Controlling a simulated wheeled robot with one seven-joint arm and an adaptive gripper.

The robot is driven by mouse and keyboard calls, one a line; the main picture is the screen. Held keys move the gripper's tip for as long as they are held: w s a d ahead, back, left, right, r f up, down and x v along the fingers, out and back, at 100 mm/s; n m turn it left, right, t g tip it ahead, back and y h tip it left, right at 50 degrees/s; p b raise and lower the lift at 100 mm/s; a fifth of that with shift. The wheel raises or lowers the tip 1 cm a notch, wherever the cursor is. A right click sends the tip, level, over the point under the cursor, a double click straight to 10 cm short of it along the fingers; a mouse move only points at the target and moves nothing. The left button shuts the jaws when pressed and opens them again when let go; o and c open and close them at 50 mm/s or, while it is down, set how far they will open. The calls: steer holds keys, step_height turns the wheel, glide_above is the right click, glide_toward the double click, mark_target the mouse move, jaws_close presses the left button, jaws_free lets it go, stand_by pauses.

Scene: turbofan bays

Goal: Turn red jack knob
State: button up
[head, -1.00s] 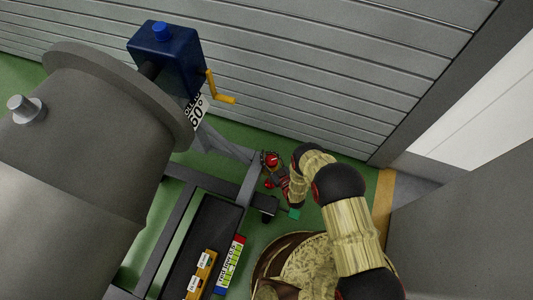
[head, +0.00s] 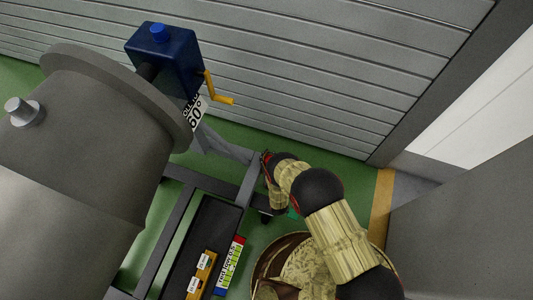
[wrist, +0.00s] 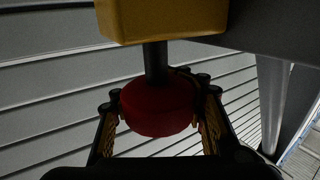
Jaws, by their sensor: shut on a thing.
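The red jack knob (wrist: 160,106) hangs on a dark stem under a yellow block (wrist: 162,18) in the wrist view. My gripper (wrist: 162,112) has one finger on each side of the knob and is shut on it. In the head view my gripper (head: 266,162) is at the corner of the grey stand frame, mostly hidden by my arm. The knob cannot be made out clearly there.
A large grey engine casing (head: 80,170) fills the left. The grey stand frame (head: 230,150) is close by. A slatted wall (head: 320,70) stands behind.

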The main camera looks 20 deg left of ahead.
steer(key=shift+w+d+m+t+h, duration=0.1)
steer(key=shift+d+m+t+h, duration=0.2)
steer(key=shift+m+h, duration=0.8)
steer(key=shift+w+d+m+t+h, duration=0.1)
steer(key=shift+d+m+t+h, duration=0.3)
steer(key=shift+h, duration=1.15)
steer(key=shift+d+m+t+h, duration=0.1)
steer(key=shift+d+m+h, duration=0.3)
steer(key=shift+m+h, duration=0.85)
steer(key=shift+d+f+h, duration=0.1)
steer(key=shift+h, duration=0.3)
steer(key=o, duration=0.9)
steer(key=shift+c, duration=0.2)
steer(key=o, duration=0.6)
steer(key=shift+c, duration=0.2)
steer(key=s, duration=1.2)
steer(key=shift+a, duration=0.35)
